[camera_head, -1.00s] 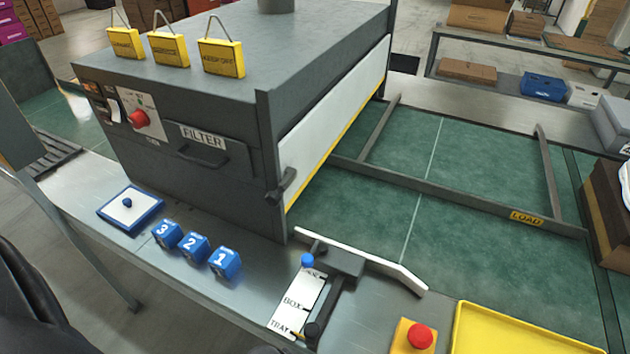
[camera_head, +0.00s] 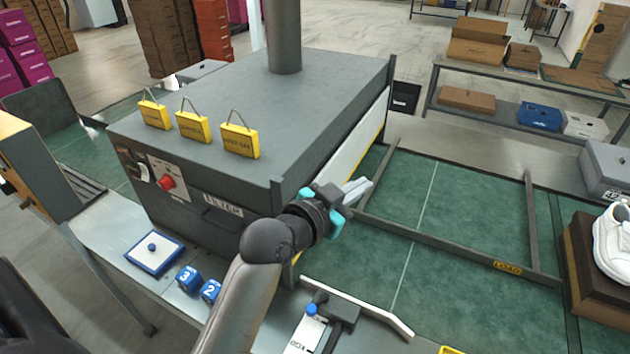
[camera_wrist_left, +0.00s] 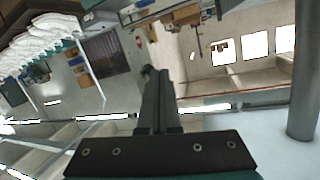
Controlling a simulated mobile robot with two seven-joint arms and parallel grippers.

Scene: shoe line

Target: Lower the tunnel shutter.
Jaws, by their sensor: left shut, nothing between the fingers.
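The tunnel shutter (camera_head: 352,143) is a white panel with a yellow lower edge on the right side of the grey tunnel housing (camera_head: 250,90). My left arm hides its near lower part, and its dark handle cannot be seen in the head view. My left gripper (camera_head: 358,189) is shut and empty, in front of the shutter's near part and pointing right. I cannot tell whether it touches the shutter. The left wrist view shows the closed dark fingers (camera_wrist_left: 153,85) from behind. My right gripper is not in view.
A green belt (camera_head: 420,265) with a LOAD guide frame (camera_head: 508,268) lies right of the tunnel. Yellow tags (camera_head: 193,126) stand on the housing. Numbered blue blocks (camera_head: 188,279) and a blue-knobbed lever panel (camera_head: 311,309) sit in front. A shoe (camera_head: 612,240) is at the right.

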